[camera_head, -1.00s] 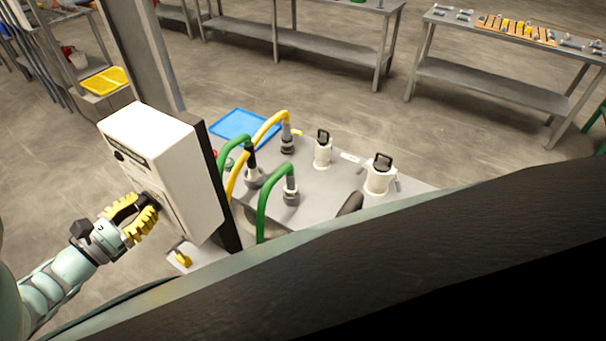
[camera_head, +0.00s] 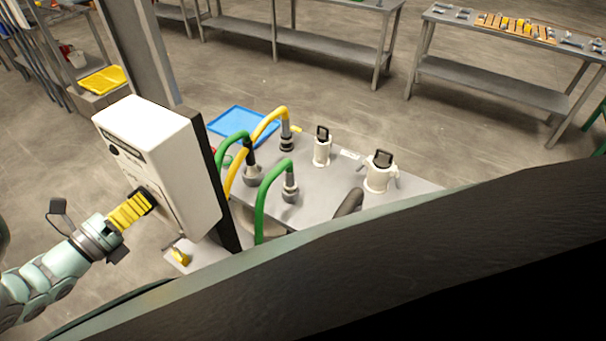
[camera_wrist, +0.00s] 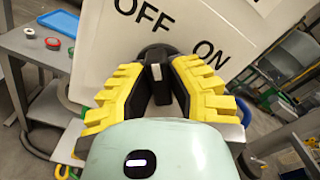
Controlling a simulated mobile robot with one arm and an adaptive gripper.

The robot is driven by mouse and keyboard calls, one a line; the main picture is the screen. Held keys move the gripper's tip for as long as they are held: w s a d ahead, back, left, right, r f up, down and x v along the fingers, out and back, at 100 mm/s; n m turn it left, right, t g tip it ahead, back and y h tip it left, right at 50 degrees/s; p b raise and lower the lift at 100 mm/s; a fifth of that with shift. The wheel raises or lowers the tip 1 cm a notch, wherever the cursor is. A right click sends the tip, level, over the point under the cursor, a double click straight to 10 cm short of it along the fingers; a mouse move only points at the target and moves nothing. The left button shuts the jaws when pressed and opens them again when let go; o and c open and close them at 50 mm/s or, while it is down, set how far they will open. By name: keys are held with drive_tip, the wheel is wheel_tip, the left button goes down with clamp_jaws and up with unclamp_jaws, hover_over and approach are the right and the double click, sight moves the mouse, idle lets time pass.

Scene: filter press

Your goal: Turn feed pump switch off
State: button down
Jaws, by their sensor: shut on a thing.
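The feed pump switch is a black rotary knob (camera_wrist: 157,72) on the front of a white control box (camera_head: 160,165). In the wrist view the words OFF and ON stand on the white panel above the knob, OFF to the upper left and ON to the right. The knob's pale mark points up, between the two words but nearer OFF. My gripper (camera_wrist: 158,85) has yellow ribbed fingers with black pads, shut on the knob from both sides. In the head view my gripper (camera_head: 146,201) meets the box's front face, and its fingers hide most of the knob.
Behind the box a grey table (camera_head: 320,205) carries green and yellow hoses (camera_head: 270,195), white canisters (camera_head: 381,175) and a blue tray (camera_head: 240,124). A yellow-handled valve (camera_head: 181,257) sits below the box. Workbenches stand farther back, with open floor between.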

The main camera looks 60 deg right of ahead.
drive_tip(key=shift+d+n, duration=0.15)
drive_tip(key=shift+n, duration=0.45)
drive_tip(key=c, duration=0.9)
unclamp_jaws()
drive_tip(key=a, duration=1.2)
drive_tip(key=shift+s, duration=0.2)
